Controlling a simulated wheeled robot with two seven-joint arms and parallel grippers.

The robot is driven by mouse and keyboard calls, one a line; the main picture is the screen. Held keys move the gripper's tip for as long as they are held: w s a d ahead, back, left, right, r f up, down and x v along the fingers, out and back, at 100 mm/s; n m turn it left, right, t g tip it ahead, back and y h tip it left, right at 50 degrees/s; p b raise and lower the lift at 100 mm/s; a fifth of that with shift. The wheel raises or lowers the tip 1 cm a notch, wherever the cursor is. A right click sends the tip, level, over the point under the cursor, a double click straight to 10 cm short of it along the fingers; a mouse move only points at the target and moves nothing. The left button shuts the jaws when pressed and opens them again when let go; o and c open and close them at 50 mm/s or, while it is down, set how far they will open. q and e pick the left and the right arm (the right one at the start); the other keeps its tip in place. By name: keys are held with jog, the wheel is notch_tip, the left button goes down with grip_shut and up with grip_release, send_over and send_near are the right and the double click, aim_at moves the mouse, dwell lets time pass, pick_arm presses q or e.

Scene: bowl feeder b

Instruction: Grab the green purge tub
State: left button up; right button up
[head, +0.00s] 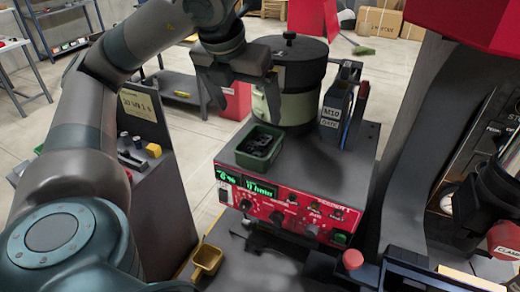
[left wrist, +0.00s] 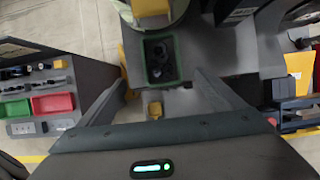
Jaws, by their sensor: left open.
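The green purge tub (head: 258,163) sits on the grey top of the red control box, with dark lumps inside it. My left gripper (head: 246,108) is open and empty, above and behind the tub in the head view, in front of the bowl feeder. In the left wrist view the tub (left wrist: 147,62) shows beyond and between the spread fingers (left wrist: 162,82), apart from them. I cannot make out my right gripper.
The bowl feeder (head: 300,65) stands close behind the tub. A dark blue M10 gate unit (head: 334,112) stands to its right. The red control panel (head: 285,203) is below the tub, and a small yellow bin (head: 206,262) is lower left.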

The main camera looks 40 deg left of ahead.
pick_arm(q)
jog(key=b, duration=0.1)
send_near(263, 151)
jog(key=shift+r, duration=0.9)
jog(key=shift+a+f, duration=0.25)
jog(key=shift+f, duration=0.95)
jog(key=shift+w, duration=0.1)
jog(key=shift+p+x, duration=0.65)
jog(key=shift+x, duration=0.2)
jog(key=shift+d+p+x, duration=0.2)
jog(key=shift+p+x, duration=0.3)
jog(key=shift+x, duration=1.25)
jog(key=shift+f+b, duration=0.2)
jog(key=shift+b, duration=0.4)
